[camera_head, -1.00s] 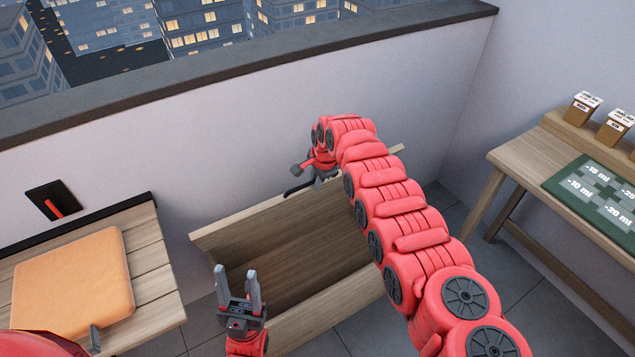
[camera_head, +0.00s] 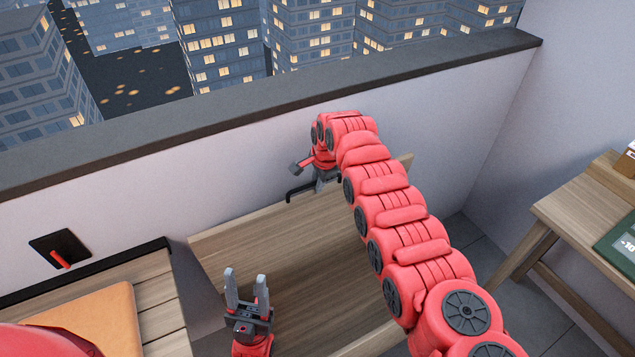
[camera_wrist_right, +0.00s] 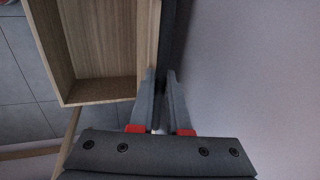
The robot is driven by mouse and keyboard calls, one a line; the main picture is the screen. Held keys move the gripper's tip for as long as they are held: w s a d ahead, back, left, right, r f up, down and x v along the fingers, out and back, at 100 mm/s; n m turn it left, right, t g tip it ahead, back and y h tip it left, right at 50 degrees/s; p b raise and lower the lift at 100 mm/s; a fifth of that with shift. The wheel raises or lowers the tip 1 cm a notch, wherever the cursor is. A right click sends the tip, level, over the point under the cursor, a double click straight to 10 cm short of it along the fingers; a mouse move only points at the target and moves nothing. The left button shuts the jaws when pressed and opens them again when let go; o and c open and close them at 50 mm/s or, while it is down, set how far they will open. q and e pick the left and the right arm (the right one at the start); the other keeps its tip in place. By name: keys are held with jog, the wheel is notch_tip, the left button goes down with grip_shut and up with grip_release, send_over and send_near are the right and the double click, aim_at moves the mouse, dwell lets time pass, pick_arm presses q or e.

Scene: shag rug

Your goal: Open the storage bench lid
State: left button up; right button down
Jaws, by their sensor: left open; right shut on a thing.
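The wooden storage bench (camera_head: 368,340) stands against the wall, and its box interior shows at left in the right wrist view (camera_wrist_right: 98,45). Its lid (camera_head: 240,245) is raised and steeply tilted, with a broad wooden face towards me. A dark handle (camera_head: 297,194) is at the lid's upper edge. My right gripper (camera_head: 322,182) is shut on the handle; its fingers also show in the right wrist view (camera_wrist_right: 162,85), where the grip itself is unclear. My arm covers the lid's right part. My left gripper (camera_head: 246,285) is open and empty, in front of the lid.
A wooden table with an orange cushion (camera_head: 85,322) is close at left. A wall switch with a red lever (camera_head: 60,252) is above it. Another table (camera_head: 580,205) with a green board (camera_head: 618,245) stands at right. The wall is close behind the lid.

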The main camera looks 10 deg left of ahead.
jog(key=c, duration=0.9)
grip_release()
jog(key=shift+r, duration=0.15)
jog(key=shift+r, duration=0.55)
jog(key=v, duration=1.6)
jog(key=shift+s+b, duration=0.15)
jog(key=shift+b, duration=0.2)
jog(key=shift+d, duration=0.1)
